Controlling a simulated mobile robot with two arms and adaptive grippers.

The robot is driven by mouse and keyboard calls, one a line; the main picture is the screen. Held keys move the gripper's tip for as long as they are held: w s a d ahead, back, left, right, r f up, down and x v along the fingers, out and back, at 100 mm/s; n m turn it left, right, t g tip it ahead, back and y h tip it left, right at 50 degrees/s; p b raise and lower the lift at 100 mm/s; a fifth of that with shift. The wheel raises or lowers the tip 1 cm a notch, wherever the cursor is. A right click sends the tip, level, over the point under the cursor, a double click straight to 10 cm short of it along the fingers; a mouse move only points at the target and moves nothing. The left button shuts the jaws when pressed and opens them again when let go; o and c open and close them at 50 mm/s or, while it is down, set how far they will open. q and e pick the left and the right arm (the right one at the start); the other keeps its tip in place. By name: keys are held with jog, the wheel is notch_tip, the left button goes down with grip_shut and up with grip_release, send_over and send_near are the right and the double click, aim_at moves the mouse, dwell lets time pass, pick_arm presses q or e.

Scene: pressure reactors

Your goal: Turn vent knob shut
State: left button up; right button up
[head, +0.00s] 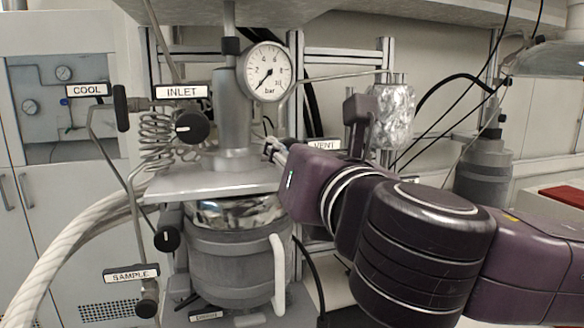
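The VENT label (324,145) is partly visible just above my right arm, right of the reactor head. The vent knob itself is not visible; my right gripper and wrist cover the area below and beside the label. My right gripper (272,150) comes in from the right, with its fingertips close to the right side of the reactor's central column (233,115). I cannot tell if they touch or hold anything, or how far they are apart. My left gripper is not in view.
The pressure gauge (267,71) is above my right gripper, its needle pointing low left. The INLET knob (192,126), COOL handle (121,107) and SAMPLE valve (147,301) are on the left. A foil-wrapped cylinder (393,116) stands behind my arm. Thin metal tubes cross the area.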

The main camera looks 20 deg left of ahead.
jog(key=m+b, duration=0.2)
jog(key=m, duration=0.1)
jog(key=m+b, duration=0.2)
jog(key=m, duration=0.1)
jog(key=shift+f+m, duration=0.2)
jog(key=shift+m, duration=0.1)
jog(key=m+b, duration=0.2)
jog(key=m, duration=0.1)
jog(key=shift+r+m+b, duration=0.1)
jog(key=shift+m+b, duration=0.6)
jog(key=shift+m, duration=0.9)
jog(key=o, duration=1.2)
jog(key=shift+d, duration=0.1)
jog(key=shift+c, duration=0.2)
